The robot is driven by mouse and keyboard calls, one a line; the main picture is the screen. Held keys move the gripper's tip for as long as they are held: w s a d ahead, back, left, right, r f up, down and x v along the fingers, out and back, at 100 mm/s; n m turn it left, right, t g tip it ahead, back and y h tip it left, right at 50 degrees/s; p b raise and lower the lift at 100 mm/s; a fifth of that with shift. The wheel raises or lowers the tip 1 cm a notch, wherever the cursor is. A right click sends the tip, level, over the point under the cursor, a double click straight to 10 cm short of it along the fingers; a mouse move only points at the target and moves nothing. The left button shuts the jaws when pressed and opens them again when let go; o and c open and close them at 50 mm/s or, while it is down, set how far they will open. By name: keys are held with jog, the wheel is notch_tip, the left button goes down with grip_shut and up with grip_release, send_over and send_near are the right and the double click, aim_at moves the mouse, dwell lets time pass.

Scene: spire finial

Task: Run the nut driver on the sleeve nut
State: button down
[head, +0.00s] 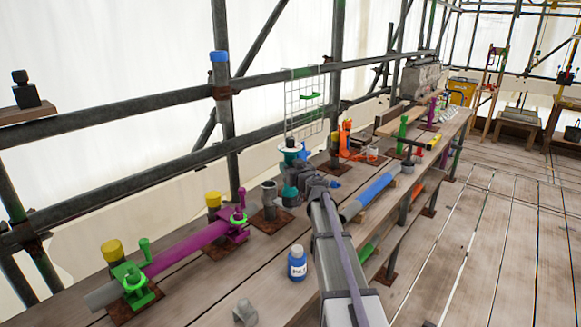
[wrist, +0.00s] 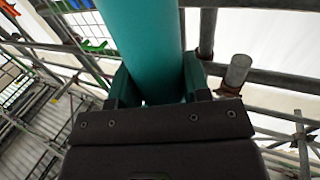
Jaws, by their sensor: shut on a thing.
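My gripper (wrist: 158,88) is shut on a thick teal cylinder (wrist: 143,40), which looks like the body of the nut driver. It runs up out of the top of the wrist view between the two jaws. In the head view my gripper (head: 294,182) is at the middle of the plank deck, and the teal tool (head: 288,159) stands about upright there with a white disc (head: 291,146) near its top. The tool's lower end is hidden in both views. I cannot pick out the sleeve nut with certainty.
A magenta tube (head: 190,250) with green clamps lies at the left front. A short grey post (head: 268,193) stands close left of my gripper. A blue bottle (head: 297,263) stands in front. A blue tube (head: 368,197) lies to the right. Scaffold rails run behind.

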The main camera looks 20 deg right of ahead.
aim_at(290, 147)
jog(key=shift+w+r+p, duration=0.4)
jog(key=shift+r+p, duration=0.3)
jog(key=shift+p, duration=0.45)
jog(key=shift+s+r+p, duration=0.2)
jog(key=shift+r+p, duration=0.65)
jog(key=shift+r, duration=0.15)
notch_tip(290, 147, up, 4)
jog(key=p, duration=0.4)
jog(key=shift+w+f, duration=0.1)
jog(key=shift+f, duration=0.1)
